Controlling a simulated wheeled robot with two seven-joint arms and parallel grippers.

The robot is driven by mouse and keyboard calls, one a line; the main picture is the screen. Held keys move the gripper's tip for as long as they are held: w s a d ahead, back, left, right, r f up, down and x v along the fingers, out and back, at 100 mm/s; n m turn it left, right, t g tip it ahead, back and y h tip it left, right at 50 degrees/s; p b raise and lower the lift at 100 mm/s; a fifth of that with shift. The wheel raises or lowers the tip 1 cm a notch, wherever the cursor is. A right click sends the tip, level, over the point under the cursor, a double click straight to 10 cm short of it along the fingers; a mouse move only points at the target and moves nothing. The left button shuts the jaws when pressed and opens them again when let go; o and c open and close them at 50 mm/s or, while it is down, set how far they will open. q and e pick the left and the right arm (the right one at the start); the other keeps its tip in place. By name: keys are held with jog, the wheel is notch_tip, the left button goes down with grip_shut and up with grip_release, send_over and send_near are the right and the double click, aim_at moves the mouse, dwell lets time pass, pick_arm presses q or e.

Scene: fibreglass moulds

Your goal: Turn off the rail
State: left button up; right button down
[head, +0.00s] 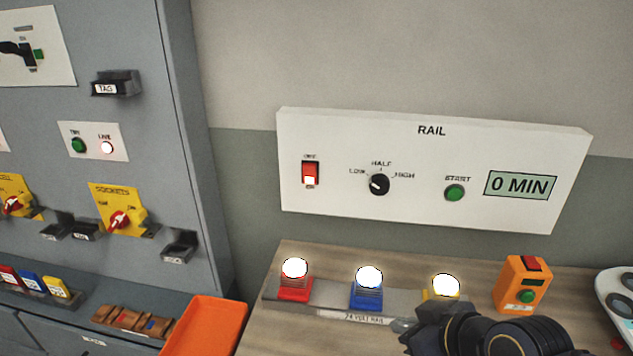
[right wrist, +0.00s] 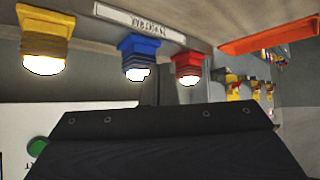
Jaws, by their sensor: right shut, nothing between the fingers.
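The white RAIL panel (head: 430,215) is on the wall. It has a red rocker switch (head: 310,173) with its lower end bright, a black dial (head: 379,184) marked low, half and high, a green START button (head: 455,192) and a display (head: 520,185) reading 0 MIN. Below, the 24 volt rail (head: 330,305) on the bench carries red (head: 295,280), blue (head: 368,288) and yellow (head: 445,287) lamps, all glowing white. My right gripper (head: 404,326) is shut and empty, in front of the yellow lamp and partly hiding it. My left gripper is out of view.
An orange box (head: 522,285) with red and green buttons stands right of the lamps. An orange tray (head: 205,325) lies at lower left. A grey cabinet (head: 175,120) with switches stands at the left. The space before the panel is clear.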

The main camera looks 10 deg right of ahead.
jog(key=w+a+r+n+t+y+b, duration=0.1)
jog(key=w+a+r+n+t+y, duration=0.1)
jog(key=w+n, duration=0.5)
jog(key=w+a+r+n+t+y+b, duration=0.1)
jog(key=w+a+r+n+t, duration=0.3)
jog(key=n, duration=0.8)
jog(key=w+r+t+y, duration=0.1)
jog(key=w+r+t, duration=0.1)
jog(key=w+r, duration=0.2)
jog(key=shift+r+n+b, duration=0.3)
jog(key=shift+r+b, duration=0.1)
jog(key=shift+r, duration=0.35)
jog(key=p, duration=0.2)
send_near(305, 169)
jog(key=w+a, duration=0.2)
jog(key=a, duration=0.2)
jog(key=w+p, duration=0.1)
jog(key=w+d, duration=0.1)
jog(key=shift+w+d+t+p, duration=0.3)
jog(key=shift+p, duration=0.05)
jog(key=shift+w+d, duration=0.1)
jog(key=shift+w, duration=0.25)
